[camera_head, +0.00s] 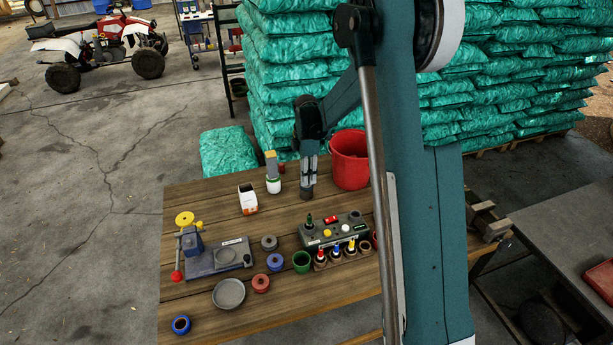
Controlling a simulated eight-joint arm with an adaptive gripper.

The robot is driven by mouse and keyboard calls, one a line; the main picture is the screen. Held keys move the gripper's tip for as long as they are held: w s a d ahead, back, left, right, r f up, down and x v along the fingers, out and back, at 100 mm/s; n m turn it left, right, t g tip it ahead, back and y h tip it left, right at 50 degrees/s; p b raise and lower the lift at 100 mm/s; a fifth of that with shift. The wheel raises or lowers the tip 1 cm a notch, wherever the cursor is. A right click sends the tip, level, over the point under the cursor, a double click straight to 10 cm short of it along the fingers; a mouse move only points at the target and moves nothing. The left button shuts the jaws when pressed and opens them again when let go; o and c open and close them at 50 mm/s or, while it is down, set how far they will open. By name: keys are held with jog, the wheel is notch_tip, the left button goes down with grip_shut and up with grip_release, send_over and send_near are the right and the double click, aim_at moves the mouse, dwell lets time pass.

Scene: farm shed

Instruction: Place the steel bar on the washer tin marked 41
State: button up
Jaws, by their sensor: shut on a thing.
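My gripper (308,176) points down over the back of the wooden table, just left of the red bucket. It is shut on a short dark grey piece (306,192), which looks like the steel bar. I cannot tell whether the piece touches the table. Several small round tins stand on the table: a grey one (269,242), a blue one (275,261), a red one (261,282), a green one (301,262) and another blue one (181,325) at the front left. No number is readable, so I cannot tell which is marked 41.
The red bucket (349,160) stands close right of my gripper. A white-and-orange box (248,199) and a white-green bottle (273,184) stand to its left. A grey control box (333,231), a rack of small bottles (340,257), a vise-like fixture (215,255) and a grey dish (229,293) occupy the table (190,205).

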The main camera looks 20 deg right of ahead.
jog(key=shift+f, duration=0.2)
jog(key=shift+f, duration=0.2)
jog(key=o, duration=1)
jog(key=shift+r, duration=0.25)
notch_tip(320, 180, up, 12)
dwell(0.5)
